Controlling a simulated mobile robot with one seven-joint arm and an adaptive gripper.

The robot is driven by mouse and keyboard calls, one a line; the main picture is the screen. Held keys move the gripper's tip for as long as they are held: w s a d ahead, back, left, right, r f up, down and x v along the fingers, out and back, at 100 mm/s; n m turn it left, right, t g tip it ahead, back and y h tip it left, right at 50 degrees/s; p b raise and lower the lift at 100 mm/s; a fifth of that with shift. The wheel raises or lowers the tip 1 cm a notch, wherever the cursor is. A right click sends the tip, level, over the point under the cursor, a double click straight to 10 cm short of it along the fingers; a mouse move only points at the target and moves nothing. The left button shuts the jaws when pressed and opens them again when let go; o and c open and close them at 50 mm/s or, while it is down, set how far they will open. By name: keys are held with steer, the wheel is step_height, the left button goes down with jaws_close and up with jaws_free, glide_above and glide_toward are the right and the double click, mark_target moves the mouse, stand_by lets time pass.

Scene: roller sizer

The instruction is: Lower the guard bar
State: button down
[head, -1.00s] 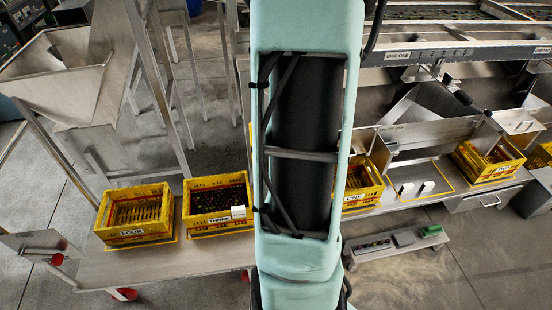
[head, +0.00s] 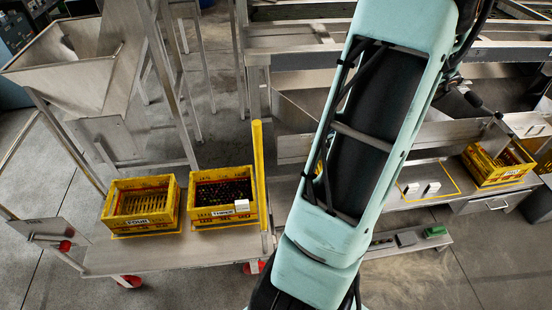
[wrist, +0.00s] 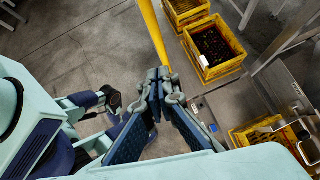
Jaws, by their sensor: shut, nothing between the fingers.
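The guard bar is a yellow bar (head: 258,175) standing near upright beside the crate marked THREE in the head view. In the wrist view the yellow bar (wrist: 152,32) runs from the top edge down to my fingertips. My gripper (wrist: 165,84) is shut, with nothing held between its fingers. The tips overlap the bar's lower visible part in the wrist view; I cannot tell whether they touch it. The bar's continuation past the fingers is hidden. In the head view my gripper is hidden behind my arm.
Yellow crate FOUR (head: 141,221) looks empty; crate THREE (head: 223,219) holds dark round items. Both stand on a metal shelf (head: 150,257). Another yellow crate (head: 497,178) stands at right. A metal frame and hopper (head: 75,60) rise at left. Open floor shows at lower left.

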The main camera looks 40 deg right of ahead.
steer(key=w+a+r+x, duration=0.1)
steer(key=r+x, duration=0.1)
steer(key=x, duration=1)
steer(key=shift+w+a+f+p, duration=0.35)
steer(key=shift+a+p, duration=0.1)
